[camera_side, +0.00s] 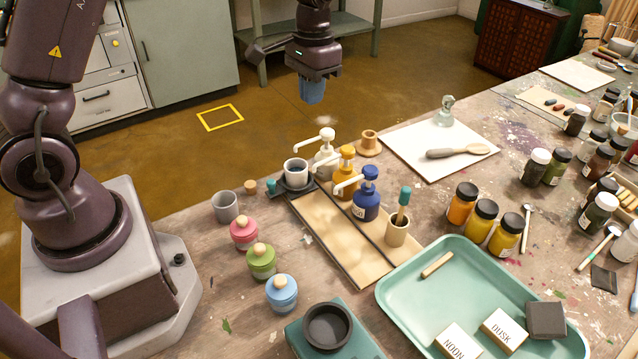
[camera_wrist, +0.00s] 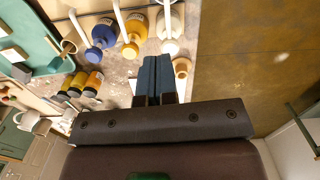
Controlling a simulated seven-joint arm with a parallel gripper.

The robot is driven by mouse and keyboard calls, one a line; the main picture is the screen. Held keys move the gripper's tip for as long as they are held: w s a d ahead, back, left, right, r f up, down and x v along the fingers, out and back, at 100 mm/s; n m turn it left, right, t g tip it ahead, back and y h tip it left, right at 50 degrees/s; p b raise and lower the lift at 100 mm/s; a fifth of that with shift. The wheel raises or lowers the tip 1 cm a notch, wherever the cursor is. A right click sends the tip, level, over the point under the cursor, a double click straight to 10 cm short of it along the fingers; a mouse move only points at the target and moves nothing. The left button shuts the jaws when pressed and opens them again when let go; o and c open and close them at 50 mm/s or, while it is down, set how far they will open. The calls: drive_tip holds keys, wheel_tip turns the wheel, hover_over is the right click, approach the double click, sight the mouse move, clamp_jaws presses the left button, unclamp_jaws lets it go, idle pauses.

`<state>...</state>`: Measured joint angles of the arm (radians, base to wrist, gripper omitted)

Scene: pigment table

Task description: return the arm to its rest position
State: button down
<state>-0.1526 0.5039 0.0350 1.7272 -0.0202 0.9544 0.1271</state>
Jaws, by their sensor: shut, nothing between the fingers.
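My gripper (camera_side: 312,91) hangs in the air at the top middle of the side view, beyond the table's far left edge and above the floor. Its blue fingers point down and are pressed together with nothing between them. In the wrist view the shut fingers (camera_wrist: 157,78) show at the centre. The pump bottles stand clear of it: a blue one (camera_side: 366,200), a yellow one (camera_side: 345,178) and a white one (camera_side: 325,150). No task object is held.
A green tray (camera_side: 405,291) lies at the front right. The air around my gripper is free.

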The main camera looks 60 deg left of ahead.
drive_tip(key=s+d+r+t, duration=0.3)
drive_tip(key=s+r, duration=0.4)
drive_tip(key=s, duration=0.3)
drive_tip(key=s+d+r+t, duration=0.3)
drive_tip(key=s+r, duration=0.4)
drive_tip(key=s, duration=0.4)
drive_tip(key=shift+d+r+m, duration=0.25)
drive_tip(key=shift+d+m, duration=0.15)
drive_tip(key=shift+d, duration=0.3)
